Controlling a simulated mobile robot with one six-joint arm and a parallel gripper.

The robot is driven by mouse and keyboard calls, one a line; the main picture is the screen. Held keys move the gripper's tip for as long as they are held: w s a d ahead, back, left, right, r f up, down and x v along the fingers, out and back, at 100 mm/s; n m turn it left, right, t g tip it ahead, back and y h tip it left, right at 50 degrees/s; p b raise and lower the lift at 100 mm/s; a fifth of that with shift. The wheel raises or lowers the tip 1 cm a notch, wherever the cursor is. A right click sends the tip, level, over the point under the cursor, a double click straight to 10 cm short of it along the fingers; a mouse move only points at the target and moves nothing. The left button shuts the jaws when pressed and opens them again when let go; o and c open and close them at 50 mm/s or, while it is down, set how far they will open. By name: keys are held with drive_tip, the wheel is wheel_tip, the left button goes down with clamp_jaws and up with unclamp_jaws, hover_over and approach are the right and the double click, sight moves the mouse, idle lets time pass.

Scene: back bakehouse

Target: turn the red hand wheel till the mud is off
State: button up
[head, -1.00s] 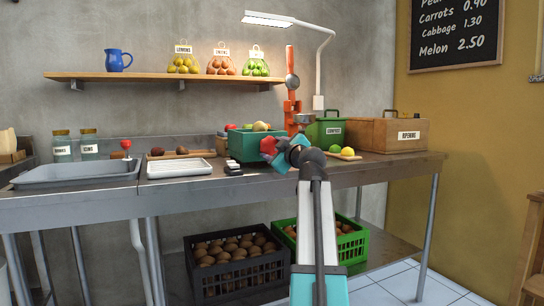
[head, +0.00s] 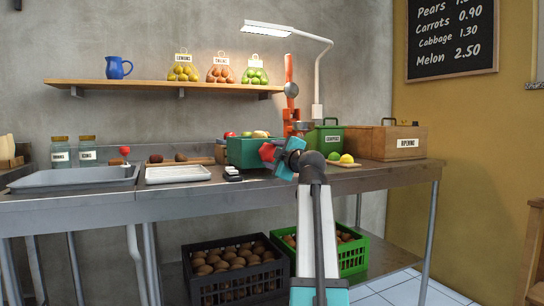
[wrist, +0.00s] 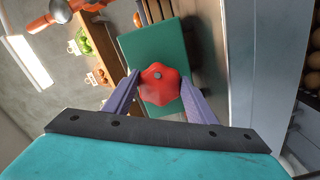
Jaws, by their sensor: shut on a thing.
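The red hand wheel (head: 267,152) is a lobed knob in front of the green box (head: 246,157) on the steel bench. In the wrist view the wheel (wrist: 163,93) shows a grey hub and sits between my two fingers, with the green box (wrist: 150,48) behind it. My gripper (head: 273,156) is shut on the wheel. The wheel's mounting is hidden, so I cannot tell how it joins the box. Several vegetables (head: 260,134) show over the box's rim. I cannot make out any mud on them.
A red-topped tap (head: 125,151) stands by the sink basin (head: 75,179) at left. A white tray (head: 178,174) and a small dark and white object (head: 232,174) lie left of the box. An orange press (head: 289,95), a compost bin (head: 325,140) and a wooden box (head: 385,143) stand behind and right.

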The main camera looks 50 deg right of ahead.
drive_tip(key=o, duration=1.1)
drive_tip(key=shift+c, duration=0.2)
drive_tip(key=p+v, duration=0.5)
drive_tip(key=v, duration=0.8)
drive_tip(key=shift+s+p, duration=0.35)
drive_tip(key=shift+s, duration=0.05)
drive_tip(key=shift+a+f, duration=0.1)
drive_tip(key=shift+a, duration=0.05)
